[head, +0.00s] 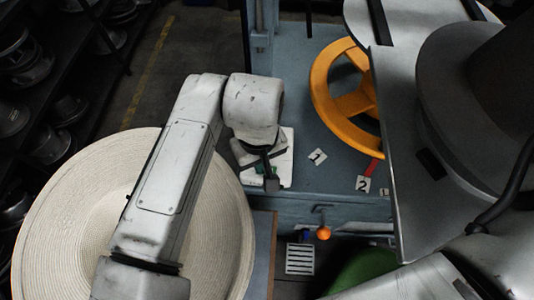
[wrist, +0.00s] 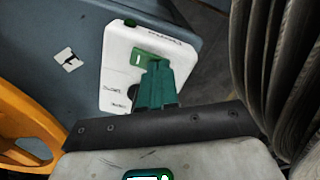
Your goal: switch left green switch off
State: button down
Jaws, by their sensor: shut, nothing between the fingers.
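A white switch box (wrist: 122,72) lies on the blue-grey surface in the wrist view. It also shows in the head view (head: 285,150), partly covered by my arm. A green switch (wrist: 138,57) with a small light mark sits on its face. My gripper (wrist: 158,68) has teal fingers, shut and empty, over the box right beside this switch. The fingers hide part of the box face, and I cannot tell whether they touch the switch or which position it is in. In the head view my gripper (head: 271,184) is over the box's lower part.
An orange handwheel (head: 322,85) stands right of the box. Number tags (head: 363,184) lie on the blue-grey bench (head: 310,180). A large woven hat (head: 60,220) is at the left. An orange knob (head: 323,233) is below the bench edge. A big grey press part (head: 400,120) fills the right.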

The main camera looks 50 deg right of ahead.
jog(key=shift+f, duration=0.25)
jog(key=shift+r, duration=0.2)
jog(key=shift+r+p, duration=3.2)
jog(key=shift+r, duration=0.2)
